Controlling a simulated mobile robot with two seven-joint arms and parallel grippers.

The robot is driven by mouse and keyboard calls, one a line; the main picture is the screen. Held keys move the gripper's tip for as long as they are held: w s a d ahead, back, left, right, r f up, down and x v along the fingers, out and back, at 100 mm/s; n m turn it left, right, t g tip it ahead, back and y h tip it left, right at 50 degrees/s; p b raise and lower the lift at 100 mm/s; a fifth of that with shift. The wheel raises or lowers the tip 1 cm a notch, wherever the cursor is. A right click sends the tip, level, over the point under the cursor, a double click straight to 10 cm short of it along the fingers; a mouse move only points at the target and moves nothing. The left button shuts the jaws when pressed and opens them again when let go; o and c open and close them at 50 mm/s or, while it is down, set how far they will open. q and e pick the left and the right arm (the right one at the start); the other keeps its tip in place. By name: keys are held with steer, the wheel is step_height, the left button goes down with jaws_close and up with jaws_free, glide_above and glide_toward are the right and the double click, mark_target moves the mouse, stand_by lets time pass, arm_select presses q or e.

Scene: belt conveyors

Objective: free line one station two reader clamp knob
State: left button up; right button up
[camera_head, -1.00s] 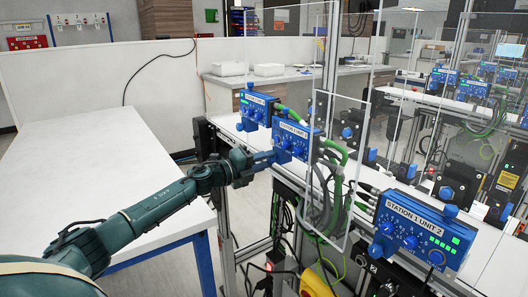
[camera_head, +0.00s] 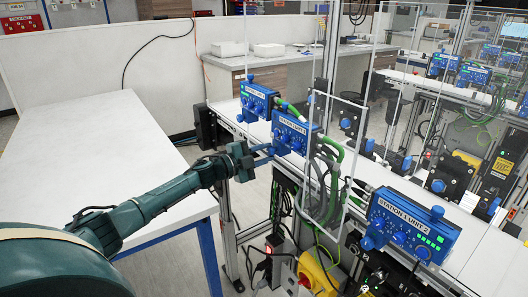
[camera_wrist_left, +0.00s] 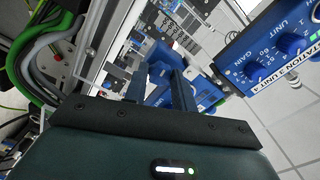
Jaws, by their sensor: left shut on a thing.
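My left gripper (camera_head: 263,153) reaches in from the left to the front underside of the middle blue reader box (camera_head: 296,134), whose small label I cannot read fully. In the left wrist view its two dark fingers (camera_wrist_left: 160,88) are closed around a blue knob-like part (camera_wrist_left: 158,98), mostly hidden between them. A larger blue box marked STATION 1 UNIT 2 (camera_head: 412,228) stands at the right, with blue knobs and green lights, apart from the gripper. My right gripper is not in view.
Another blue box (camera_head: 258,101) stands farther back on the conveyor frame. A clear guard panel (camera_head: 335,160) and green and grey cables (camera_head: 330,180) are right of the gripper. A white table (camera_head: 90,165) is at left. In the left wrist view, a labelled blue box (camera_wrist_left: 275,48) is near.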

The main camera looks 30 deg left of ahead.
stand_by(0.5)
arm_select(q)
steer(key=o, duration=1)
steer(key=shift+b+v, duration=1.35)
steer(key=shift+v, duration=5.2)
